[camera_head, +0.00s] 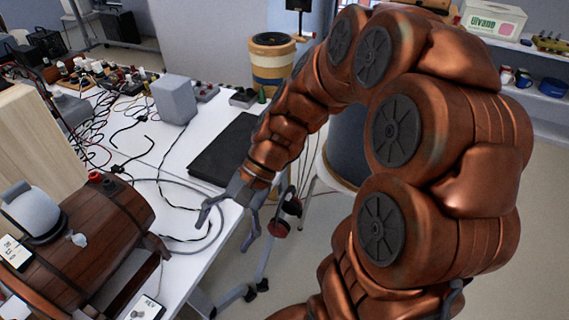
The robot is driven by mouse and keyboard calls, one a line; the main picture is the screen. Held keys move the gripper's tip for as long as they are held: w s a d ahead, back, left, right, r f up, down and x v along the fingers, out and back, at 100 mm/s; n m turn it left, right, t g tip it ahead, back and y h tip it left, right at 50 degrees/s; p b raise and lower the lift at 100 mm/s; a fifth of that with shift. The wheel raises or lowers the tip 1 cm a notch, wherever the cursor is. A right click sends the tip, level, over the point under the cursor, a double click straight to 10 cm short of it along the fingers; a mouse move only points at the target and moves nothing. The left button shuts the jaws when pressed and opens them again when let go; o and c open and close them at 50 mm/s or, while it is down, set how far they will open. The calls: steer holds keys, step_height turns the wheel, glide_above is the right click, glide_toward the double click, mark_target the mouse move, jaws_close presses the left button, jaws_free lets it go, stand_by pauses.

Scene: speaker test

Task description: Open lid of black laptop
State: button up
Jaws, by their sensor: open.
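The black laptop (221,150) lies flat and looks closed on the white table, near its right edge. My copper arm hides part of its right side. My gripper (226,224) is open and empty, with its fingers pointing down by the table's edge. It is in front of the laptop's near edge and apart from it, as far as I can tell. One finger is over the table and the other is out past the edge.
A grey box (174,99) stands behind the laptop to the left. Loose cables (118,165) cover the table's left part. A striped drum (272,70) stands beyond the table.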

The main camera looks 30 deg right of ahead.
steer(key=w+d+f+m+t+y+b, duration=0.2)
steer(key=w+d+f+m+t, duration=0.1)
steer(key=w+d+m+t, duration=0.25)
steer(key=w+d+f+m+t+y+b, duration=0.2)
steer(key=w+d+f+m+y, duration=0.15)
steer(key=w+d, duration=0.4)
steer(key=w+d+f+m+t+h+b, duration=0.1)
steer(key=w+d+f+m+t+h, duration=0.2)
steer(key=d, duration=0.4)
steer(key=w+d+f+m+t+h+b, duration=0.1)
steer(key=d+f+m+t+b, duration=0.15)
steer(key=d+m+t, duration=0.35)
steer(key=w+d+f+m+t+h+b, duration=0.1)
steer(key=d+f+m, duration=0.25)
steer(key=d, duration=0.55)
steer(key=shift+x, duration=4.05)
steer(key=shift+a+f, duration=0.1)
steer(key=shift+a, duration=0.05)
